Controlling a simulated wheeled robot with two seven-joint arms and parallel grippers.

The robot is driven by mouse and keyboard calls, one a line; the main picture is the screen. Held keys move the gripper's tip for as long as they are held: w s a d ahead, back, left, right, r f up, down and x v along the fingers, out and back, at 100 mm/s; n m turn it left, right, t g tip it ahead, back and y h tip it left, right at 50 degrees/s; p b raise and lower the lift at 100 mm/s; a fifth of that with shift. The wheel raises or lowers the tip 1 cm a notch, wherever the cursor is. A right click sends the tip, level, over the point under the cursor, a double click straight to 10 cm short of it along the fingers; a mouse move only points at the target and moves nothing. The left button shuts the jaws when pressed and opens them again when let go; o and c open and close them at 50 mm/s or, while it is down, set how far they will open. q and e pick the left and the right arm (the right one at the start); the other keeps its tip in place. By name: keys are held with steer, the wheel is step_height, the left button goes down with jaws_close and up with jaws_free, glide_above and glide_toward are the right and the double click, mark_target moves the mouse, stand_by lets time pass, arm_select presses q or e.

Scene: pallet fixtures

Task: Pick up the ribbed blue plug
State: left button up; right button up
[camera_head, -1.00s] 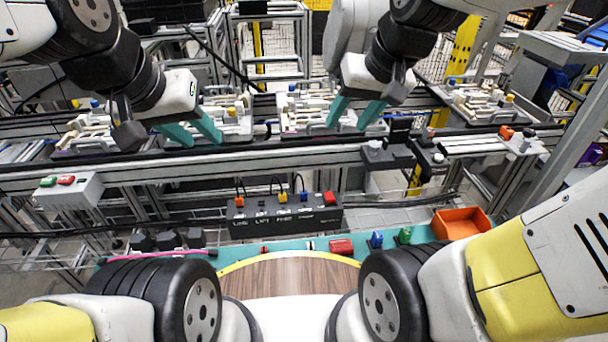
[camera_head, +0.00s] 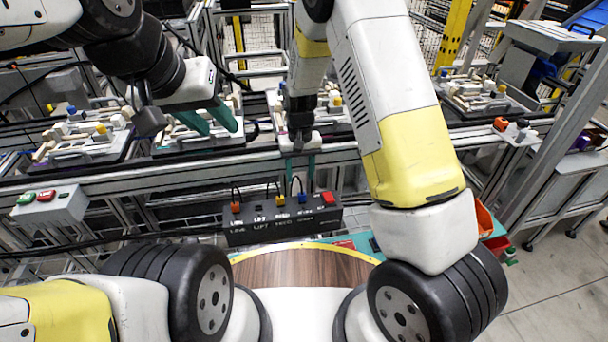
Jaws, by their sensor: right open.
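A blue plug (camera_head: 303,197) with a dark cable stands in the top of the black control box (camera_head: 285,226), between a yellow plug and a red button. Its ribs are too small to make out. My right gripper (camera_head: 301,172) points down just above and behind the blue plug in the picture. Its two teal fingers are apart with nothing seen between them; I cannot tell the exact gap to the plug. My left gripper (camera_head: 209,127) is open and empty, over the pallet fixtures on the left.
A yellow plug (camera_head: 279,200) and an orange plug (camera_head: 236,207) stand left of the blue one, a red button (camera_head: 328,198) right of it. A conveyor rail (camera_head: 150,177) runs behind. A box with green and red buttons (camera_head: 52,204) is at left.

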mark_target(302, 194)
steer(key=f, duration=0.8)
steer(key=shift+s+d, duration=0.2)
jaws_close()
